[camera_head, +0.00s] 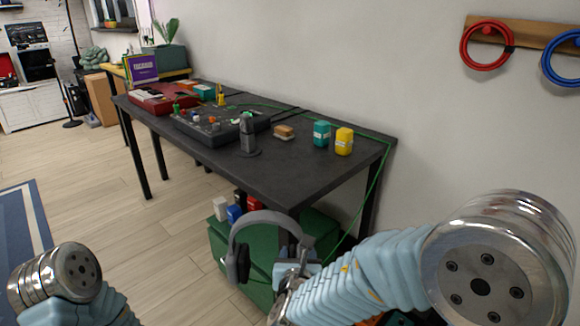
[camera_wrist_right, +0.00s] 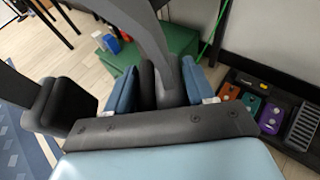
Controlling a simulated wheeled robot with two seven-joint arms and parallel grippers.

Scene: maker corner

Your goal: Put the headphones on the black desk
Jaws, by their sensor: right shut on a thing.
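The grey headphones (camera_head: 240,235) hang in my right gripper (camera_head: 296,268), in front of the black desk's near edge and lower than its top. In the right wrist view, the two blue finger pads of my right gripper (camera_wrist_right: 160,92) are closed around part of the headphones, with the band (camera_wrist_right: 148,28) rising away and a dark ear cup (camera_wrist_right: 62,105) to the left. The black desk (camera_head: 310,172) stands against the wall, with bare room at its near right part. Of my left arm only a section shows at the lower left; its gripper is out of view.
On the desk stand a dark microphone-like object (camera_head: 248,135), a brown-topped block (camera_head: 284,132), a teal container (camera_head: 321,134), a yellow container (camera_head: 344,141) and a mixer-like panel (camera_head: 210,125). A green cabinet (camera_head: 222,247) sits below the desk. A green cable (camera_head: 377,180) hangs over the right edge.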

